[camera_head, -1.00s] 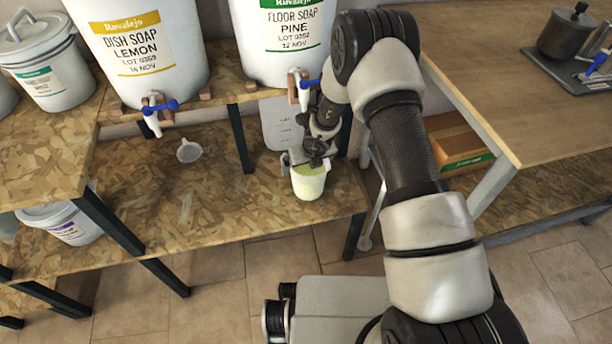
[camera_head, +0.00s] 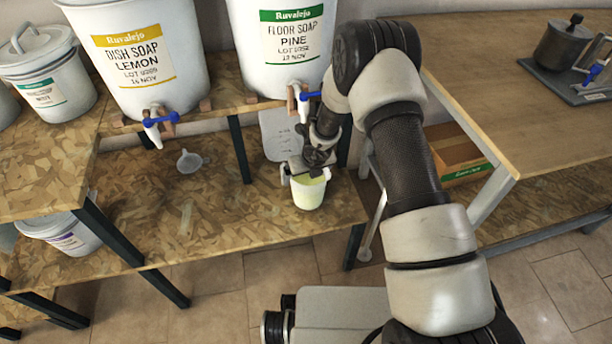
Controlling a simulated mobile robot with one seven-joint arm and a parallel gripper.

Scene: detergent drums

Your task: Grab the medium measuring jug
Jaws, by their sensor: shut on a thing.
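A pale jug (camera_head: 308,194) with yellow-green liquid inside is near the right front of the low chipboard shelf, below the pine floor soap drum (camera_head: 290,45). I take it for the medium measuring jug; its markings are too small to read. My gripper (camera_head: 303,169) is at the jug's upper rim, shut on it from behind. The fingertips are small and partly hidden by the wrist. I cannot tell whether the jug's base touches the shelf.
The drum's blue-handled tap (camera_head: 305,98) hangs just above my wrist. The lemon dish soap drum (camera_head: 140,60) stands to the left. A small funnel (camera_head: 188,161) lies on the low shelf (camera_head: 150,215). A wooden table (camera_head: 500,80) is at right.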

